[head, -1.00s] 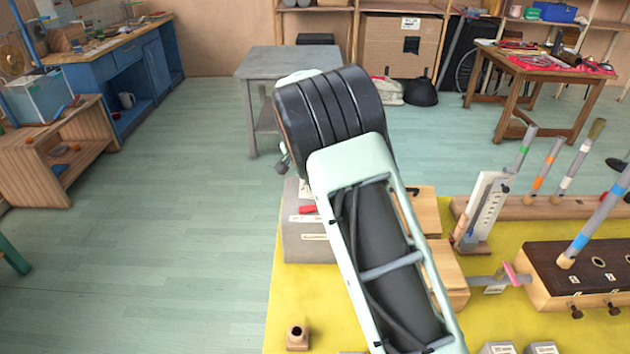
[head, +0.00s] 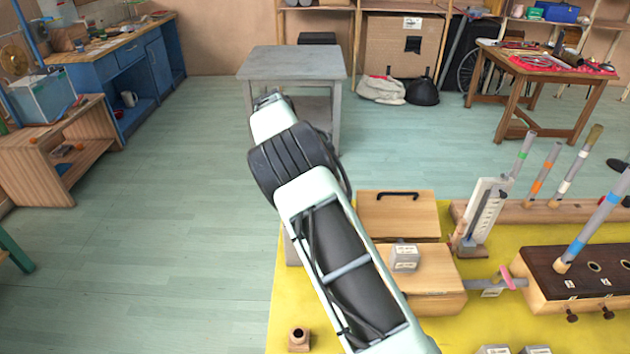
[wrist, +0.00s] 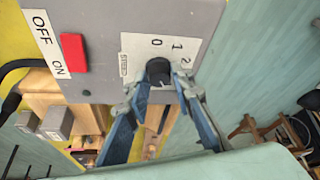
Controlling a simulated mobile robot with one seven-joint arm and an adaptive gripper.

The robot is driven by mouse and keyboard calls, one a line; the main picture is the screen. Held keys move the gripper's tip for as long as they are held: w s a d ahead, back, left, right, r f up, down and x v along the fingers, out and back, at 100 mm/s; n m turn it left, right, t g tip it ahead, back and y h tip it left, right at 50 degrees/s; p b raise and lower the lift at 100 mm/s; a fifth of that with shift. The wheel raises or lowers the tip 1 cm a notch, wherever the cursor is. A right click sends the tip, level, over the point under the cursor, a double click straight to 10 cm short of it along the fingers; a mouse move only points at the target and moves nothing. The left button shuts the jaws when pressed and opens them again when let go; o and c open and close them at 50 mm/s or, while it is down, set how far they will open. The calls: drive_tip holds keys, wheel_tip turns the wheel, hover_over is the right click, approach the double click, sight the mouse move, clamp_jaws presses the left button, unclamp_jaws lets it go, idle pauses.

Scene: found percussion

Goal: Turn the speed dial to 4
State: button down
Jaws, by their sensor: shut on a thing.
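The speed dial (wrist: 158,70) is a small black knob on the face of a grey box (wrist: 108,22), in the wrist view. A white scale plate (wrist: 137,45) around it shows 0, 1 and 2; any further numbers are hidden or out of view. I cannot tell which mark the knob points at. My gripper (wrist: 163,88) has its blue-grey fingers on either side of the knob and is shut on it. In the head view my arm hides the gripper, the dial and nearly all of the grey box.
A red switch (wrist: 74,52) sits beside an OFF/ON label (wrist: 46,42) on the box. In the head view, a wooden box with a black handle (head: 397,207) and a small grey block (head: 405,257) stand right of my arm. The floor to the left is clear.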

drive_tip(key=shift+f+m, duration=0.1)
drive_tip(key=shift+m, duration=0.2)
drive_tip(key=c, duration=1.7)
unclamp_jaws()
drive_tip(key=shift+a, duration=0.1)
drive_tip(key=v, duration=1.2)
drive_tip(key=shift+w, duration=0.1)
